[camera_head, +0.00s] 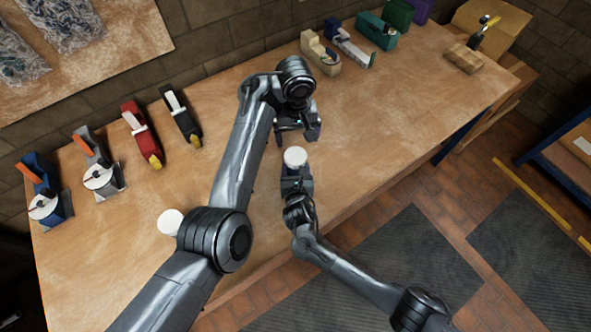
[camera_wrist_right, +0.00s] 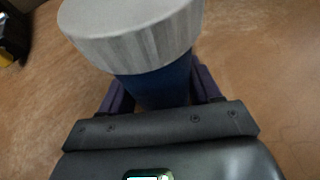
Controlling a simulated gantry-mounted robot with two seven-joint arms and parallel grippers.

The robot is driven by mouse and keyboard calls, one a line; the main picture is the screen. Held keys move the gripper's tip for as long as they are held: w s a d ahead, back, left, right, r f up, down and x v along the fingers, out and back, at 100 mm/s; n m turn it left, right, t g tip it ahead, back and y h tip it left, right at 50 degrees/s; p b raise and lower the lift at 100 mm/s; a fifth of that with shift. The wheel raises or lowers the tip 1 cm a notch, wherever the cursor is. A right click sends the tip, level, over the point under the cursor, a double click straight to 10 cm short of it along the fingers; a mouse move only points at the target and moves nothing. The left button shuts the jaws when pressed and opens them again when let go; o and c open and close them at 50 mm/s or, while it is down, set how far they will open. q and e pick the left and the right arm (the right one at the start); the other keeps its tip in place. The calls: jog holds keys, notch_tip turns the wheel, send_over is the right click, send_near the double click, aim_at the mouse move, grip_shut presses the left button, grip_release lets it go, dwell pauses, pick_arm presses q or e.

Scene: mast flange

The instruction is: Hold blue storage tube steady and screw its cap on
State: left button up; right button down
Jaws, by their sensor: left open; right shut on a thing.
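The blue storage tube (camera_wrist_right: 158,84) is between the purple fingers of my right gripper (camera_head: 296,174), which is shut on it. A white ribbed cap (camera_wrist_right: 132,38) sits on the tube's end; how tightly it is screwed cannot be told. In the head view the cap (camera_head: 295,157) shows as a white disc just above the right gripper, and the tube is mostly hidden. My left gripper (camera_head: 297,132) is open and empty, a little beyond the cap and apart from it in the picture.
A white round thing (camera_head: 171,222) lies on the wooden workbench (camera_head: 390,120), beside my left arm. Several tape dispensers stand along the bench's back, among them a red one (camera_head: 141,133) and a beige one (camera_head: 320,52). The bench right of the grippers is clear.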

aim_at(295, 156)
pick_arm(q)
jog(key=n, duration=0.4)
jog(key=shift+s+a+n, duration=0.2)
jog(key=shift+s+n, duration=0.05)
jog(key=shift+n, duration=0.15)
jog(key=shift+f, duration=0.2)
jog(key=shift+f, duration=3.85)
